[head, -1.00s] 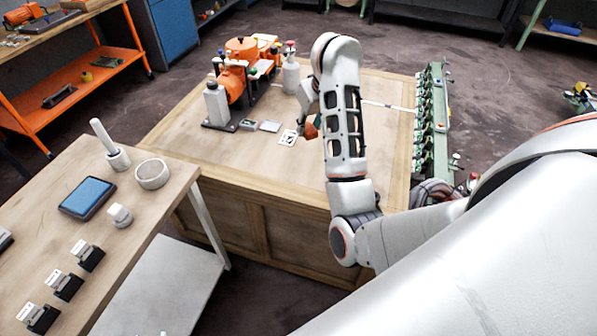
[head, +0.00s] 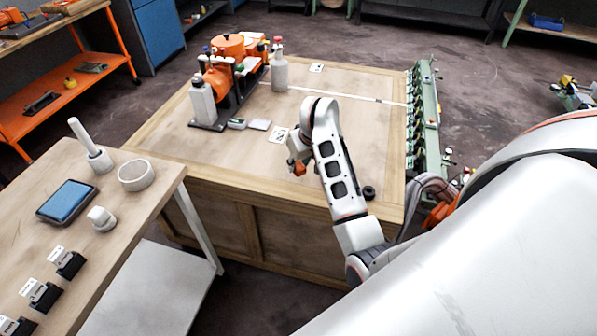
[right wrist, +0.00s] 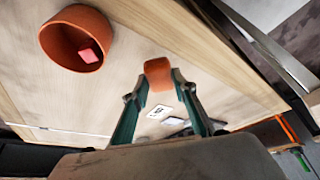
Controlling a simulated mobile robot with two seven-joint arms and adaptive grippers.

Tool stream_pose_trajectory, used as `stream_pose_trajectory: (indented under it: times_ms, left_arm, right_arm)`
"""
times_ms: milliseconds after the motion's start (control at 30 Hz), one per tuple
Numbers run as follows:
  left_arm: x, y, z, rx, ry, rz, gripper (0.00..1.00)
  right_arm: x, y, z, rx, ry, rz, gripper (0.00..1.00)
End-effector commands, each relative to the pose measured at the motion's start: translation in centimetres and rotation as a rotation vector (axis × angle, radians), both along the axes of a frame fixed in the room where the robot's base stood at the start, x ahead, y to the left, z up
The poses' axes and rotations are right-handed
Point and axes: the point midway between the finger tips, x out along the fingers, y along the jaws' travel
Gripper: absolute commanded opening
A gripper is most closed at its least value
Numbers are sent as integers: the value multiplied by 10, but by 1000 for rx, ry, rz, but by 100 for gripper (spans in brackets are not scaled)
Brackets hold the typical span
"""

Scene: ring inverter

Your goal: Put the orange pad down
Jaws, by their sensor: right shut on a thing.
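The orange pad (right wrist: 158,74) is a small block between the fingertips of my right gripper (right wrist: 160,80) in the right wrist view. My right gripper (head: 297,160) is shut on it. In the head view the pad (head: 299,170) shows at the fingertips, over the front part of the wooden workbench (head: 220,155). Whether it touches the top is hard to tell. An orange round cup (right wrist: 60,50) with a small red piece (right wrist: 90,55) inside shows at the upper left of the wrist view, apart from the pad. My left gripper is not in view.
A white card (head: 278,135) lies behind my gripper. The orange machine (head: 218,82) and a grey bottle (head: 279,72) stand at the back left. A green rack (head: 425,120) lines the right edge. A dark round piece (head: 369,192) is right of my arm.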

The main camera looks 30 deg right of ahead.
Motion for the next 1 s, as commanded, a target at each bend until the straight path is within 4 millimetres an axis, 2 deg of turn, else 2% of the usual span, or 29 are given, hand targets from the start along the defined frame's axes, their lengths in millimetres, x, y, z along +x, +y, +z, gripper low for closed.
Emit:
stream_pose_trajectory:
  times_ms: [33,200,667,700,767,1000]
  left_arm:
    - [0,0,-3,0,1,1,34]
    - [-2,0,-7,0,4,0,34]
    - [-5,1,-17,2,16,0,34]
    - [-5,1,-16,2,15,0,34]
    - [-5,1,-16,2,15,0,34]
    - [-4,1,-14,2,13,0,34]
  right_arm:
    - [-2,0,-12,0,6,0,10]
    - [-1,-1,-32,-2,4,0,10]
    - [0,0,-38,1,1,-2,10]
    - [0,0,-37,1,1,-2,32]
    - [0,0,-36,0,1,-1,44]
    - [0,0,-36,0,1,-1,44]
